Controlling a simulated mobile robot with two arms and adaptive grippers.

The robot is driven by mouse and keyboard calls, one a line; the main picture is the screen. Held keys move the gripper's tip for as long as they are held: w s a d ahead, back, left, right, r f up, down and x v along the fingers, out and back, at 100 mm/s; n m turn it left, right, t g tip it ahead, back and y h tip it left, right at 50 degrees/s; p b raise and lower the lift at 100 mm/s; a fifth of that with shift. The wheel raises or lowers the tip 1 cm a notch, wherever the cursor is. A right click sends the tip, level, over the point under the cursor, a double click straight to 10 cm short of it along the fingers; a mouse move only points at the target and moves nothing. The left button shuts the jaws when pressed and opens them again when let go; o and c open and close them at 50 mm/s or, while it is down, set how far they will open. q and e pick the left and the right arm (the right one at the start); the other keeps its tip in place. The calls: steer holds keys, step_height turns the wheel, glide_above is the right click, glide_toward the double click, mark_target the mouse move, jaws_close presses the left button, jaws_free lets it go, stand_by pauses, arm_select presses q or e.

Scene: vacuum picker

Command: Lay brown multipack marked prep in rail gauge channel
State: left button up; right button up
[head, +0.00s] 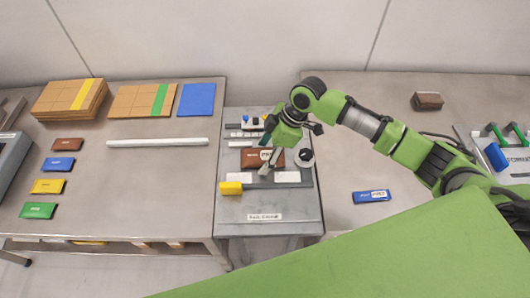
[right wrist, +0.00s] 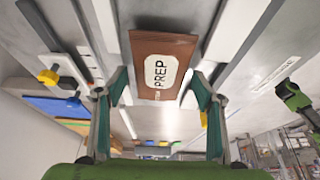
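The brown multipack (head: 250,158) marked PREP is over the rail gauge (head: 300,213), between its white strips, with its long side running left to right. Its white label faces up. In the right wrist view the pack (right wrist: 148,41) lies between the two fingers. My right gripper (head: 269,160) is above the gauge and its fingers straddle the pack; in the right wrist view the fingertips (right wrist: 160,76) are close beside its long edges. I cannot tell whether they touch it, or whether the pack rests in the channel.
A yellow block (head: 231,188) sits at the gauge's front left. A blue PREP pack (head: 372,196) and a dark brown pack (head: 427,101) lie on the right table. Coloured packs (head: 58,164), cardboard stacks (head: 70,97) and a white bar (head: 158,142) are on the left table.

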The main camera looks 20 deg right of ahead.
steer(key=shift+r, duration=0.1)
steer(key=b+v, duration=0.1)
steer(key=v, duration=1.1)
stand_by(1.0)
